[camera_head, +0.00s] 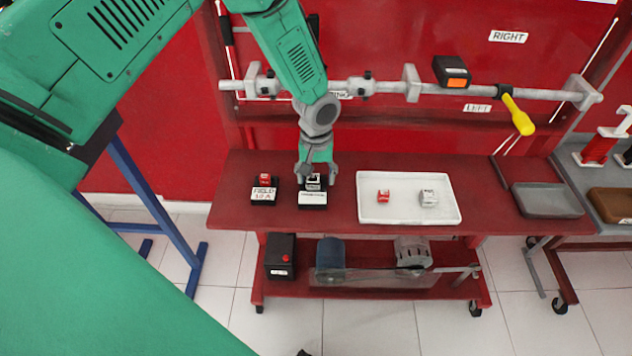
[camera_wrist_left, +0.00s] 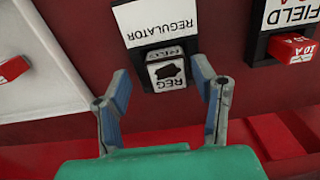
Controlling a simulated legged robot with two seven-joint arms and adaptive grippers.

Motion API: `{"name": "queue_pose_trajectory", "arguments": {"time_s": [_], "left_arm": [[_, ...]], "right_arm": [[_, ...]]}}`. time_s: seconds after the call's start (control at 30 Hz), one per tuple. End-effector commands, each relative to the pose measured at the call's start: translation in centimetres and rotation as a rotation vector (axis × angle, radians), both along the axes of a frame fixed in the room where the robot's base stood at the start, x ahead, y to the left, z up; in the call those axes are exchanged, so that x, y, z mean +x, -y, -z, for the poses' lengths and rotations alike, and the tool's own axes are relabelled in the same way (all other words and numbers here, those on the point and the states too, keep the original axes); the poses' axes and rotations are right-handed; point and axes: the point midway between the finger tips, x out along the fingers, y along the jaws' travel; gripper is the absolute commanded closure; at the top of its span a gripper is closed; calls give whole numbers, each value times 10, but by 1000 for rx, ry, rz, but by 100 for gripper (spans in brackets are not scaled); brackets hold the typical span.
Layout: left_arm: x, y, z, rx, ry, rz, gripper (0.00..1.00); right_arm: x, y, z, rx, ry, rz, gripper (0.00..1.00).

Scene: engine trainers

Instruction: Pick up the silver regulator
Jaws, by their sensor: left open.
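A silver block marked REG, the regulator (camera_wrist_left: 168,73), sits in a black holder beside a white REGULATOR label (camera_wrist_left: 160,20) in the left wrist view. In the head view the regulator (camera_head: 313,183) is partly covered by my left gripper (camera_head: 316,174), which points down over it. In the wrist view the two fingers of my left gripper (camera_wrist_left: 163,82) are open, one on each side of the block. I cannot tell whether they touch it. Another silver-white block (camera_head: 429,198) lies in the white tray (camera_head: 400,218). My right gripper is not in view.
A red block (camera_head: 265,179) sits in the FIELD 10 A holder (camera_head: 263,195) close to the left. A second red block (camera_head: 383,196) lies in the tray. A grey bar (camera_head: 390,87) with a yellow-handled tool (camera_head: 519,117) runs behind.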

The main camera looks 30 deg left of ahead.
Motion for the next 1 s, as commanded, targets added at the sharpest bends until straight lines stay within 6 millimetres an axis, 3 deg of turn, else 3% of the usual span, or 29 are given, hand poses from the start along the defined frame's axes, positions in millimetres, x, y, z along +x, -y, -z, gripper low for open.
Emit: {"name": "queue_pose_trajectory", "arguments": {"time_s": [0.07, 0.2, 0.23, 0.67, 0.87, 1.0], "left_arm": [[0, -2, 1, -3, -1, -2, 47], [0, -4, 2, -5, 0, -2, 96], [0, -4, 2, -5, 0, -2, 100], [0, -3, -4, 0, -4, -2, 100], [0, -2, -34, -1, 2, -2, 100], [1, -2, -73, -1, 4, -2, 100]], "right_arm": [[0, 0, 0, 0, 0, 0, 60], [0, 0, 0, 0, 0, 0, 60], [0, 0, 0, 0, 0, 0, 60], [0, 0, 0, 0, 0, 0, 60], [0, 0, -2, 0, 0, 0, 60], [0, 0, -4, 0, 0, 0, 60]]}}
